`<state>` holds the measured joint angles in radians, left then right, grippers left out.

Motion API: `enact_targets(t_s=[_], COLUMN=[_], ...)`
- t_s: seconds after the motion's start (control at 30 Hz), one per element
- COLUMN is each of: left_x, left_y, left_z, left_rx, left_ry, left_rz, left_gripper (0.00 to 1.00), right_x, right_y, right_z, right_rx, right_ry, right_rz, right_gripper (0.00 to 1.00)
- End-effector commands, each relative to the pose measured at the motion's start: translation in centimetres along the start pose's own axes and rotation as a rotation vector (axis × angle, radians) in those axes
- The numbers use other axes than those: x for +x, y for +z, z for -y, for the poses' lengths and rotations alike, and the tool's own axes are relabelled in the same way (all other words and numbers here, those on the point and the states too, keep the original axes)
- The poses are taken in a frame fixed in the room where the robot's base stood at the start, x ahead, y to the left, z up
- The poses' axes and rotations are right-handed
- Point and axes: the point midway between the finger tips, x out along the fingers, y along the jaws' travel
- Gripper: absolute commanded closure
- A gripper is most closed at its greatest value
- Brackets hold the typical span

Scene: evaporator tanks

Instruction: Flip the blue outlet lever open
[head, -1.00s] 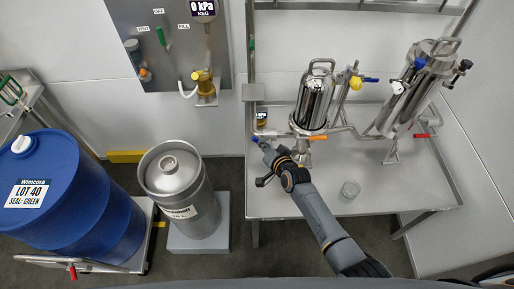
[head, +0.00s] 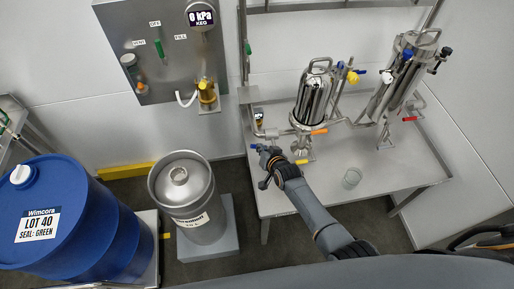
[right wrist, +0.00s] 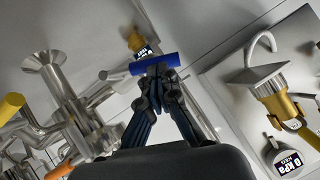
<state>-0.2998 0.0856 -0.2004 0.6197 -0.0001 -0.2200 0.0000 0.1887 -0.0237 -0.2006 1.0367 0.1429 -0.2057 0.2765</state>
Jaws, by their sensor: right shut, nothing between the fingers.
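The blue outlet lever (head: 255,146) is at the left edge of the steel table, by the small outlet pipe and gauge. In the right wrist view the blue lever (right wrist: 155,64) is a bar lying crosswise just beyond my fingertips. My right gripper (head: 267,154) is beside the lever, at its right end in the head view. In the right wrist view the right gripper (right wrist: 158,75) is shut and empty, its tips at or very near the lever's near side; I cannot tell whether they touch. My left gripper is not in view.
A keg (head: 183,190) and a blue drum (head: 60,225) stand left. The table's front right is clear.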

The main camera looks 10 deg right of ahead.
Motion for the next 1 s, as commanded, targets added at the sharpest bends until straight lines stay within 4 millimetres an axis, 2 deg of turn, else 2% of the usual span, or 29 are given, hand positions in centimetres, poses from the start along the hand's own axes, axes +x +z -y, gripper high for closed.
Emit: enact_targets(t_s=[0.33,1.0], left_x=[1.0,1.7], left_y=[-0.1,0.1], left_z=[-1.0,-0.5], left_rx=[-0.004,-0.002], left_ry=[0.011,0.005], left_rz=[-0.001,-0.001], left_gripper=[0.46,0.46], right_x=[0.9,1.4], right_y=[1.0,2.0], right_z=[0.6,0.8], right_rx=[0.002,0.002], right_ry=[-0.004,-0.003], right_rz=[-0.003,-0.002], right_gripper=[1.0,1.0])
